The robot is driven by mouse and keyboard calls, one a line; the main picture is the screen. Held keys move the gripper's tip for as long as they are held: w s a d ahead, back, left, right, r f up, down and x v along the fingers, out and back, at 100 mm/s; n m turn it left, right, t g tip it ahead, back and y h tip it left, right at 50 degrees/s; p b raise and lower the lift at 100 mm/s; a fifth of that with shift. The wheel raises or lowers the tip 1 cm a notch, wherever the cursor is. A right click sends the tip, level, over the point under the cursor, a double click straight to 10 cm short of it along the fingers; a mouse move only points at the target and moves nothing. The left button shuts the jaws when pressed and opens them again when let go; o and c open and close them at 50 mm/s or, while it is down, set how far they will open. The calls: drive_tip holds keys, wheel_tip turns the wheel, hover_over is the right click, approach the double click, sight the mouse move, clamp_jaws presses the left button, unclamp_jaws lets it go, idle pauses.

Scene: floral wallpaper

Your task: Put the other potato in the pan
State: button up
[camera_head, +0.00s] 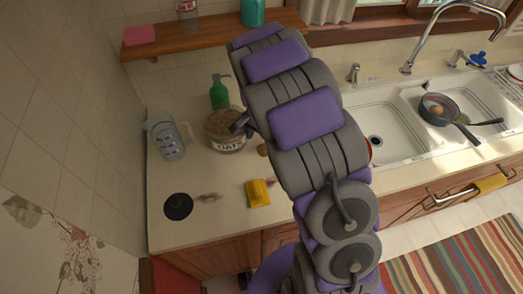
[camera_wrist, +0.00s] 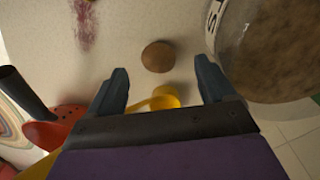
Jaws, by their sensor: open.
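A brown potato (camera_wrist: 158,56) lies on the counter, just beyond my gripper's fingertips and roughly centred between them in the wrist view. It also shows as a small brown shape beside my arm in the head view (camera_head: 263,150). My gripper (camera_wrist: 160,85) is open, with its fingers apart and nothing held. In the head view only a dark bit of it shows by the jar. The dark pan (camera_head: 450,120) sits at the sink on the right, with one brown potato (camera_head: 437,109) inside it.
An oats jar (camera_head: 226,135) stands close to my gripper; it fills the upper right of the wrist view (camera_wrist: 275,50). A yellow object (camera_wrist: 163,97) shows between the fingers, and a red holed object (camera_wrist: 62,128) at left. A jug (camera_head: 167,138) and yellow sponge (camera_head: 258,193) are nearby.

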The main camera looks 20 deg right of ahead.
sight(262, 148)
drive_tip(key=f, duration=0.2)
drive_tip(key=d+f+b, duration=0.1)
drive_tip(key=f, duration=0.2)
drive_tip(key=shift+s+d, duration=0.1)
drive_tip(key=shift+f, duration=0.25)
drive_tip(key=shift+a, duration=0.5)
drive_tip(key=shift+c, duration=0.3)
drive_tip(key=shift+d, duration=0.35)
drive_tip(key=c, duration=1)
drive_tip(key=shift+a, duration=0.25)
drive_tip(key=shift+c, duration=0.9)
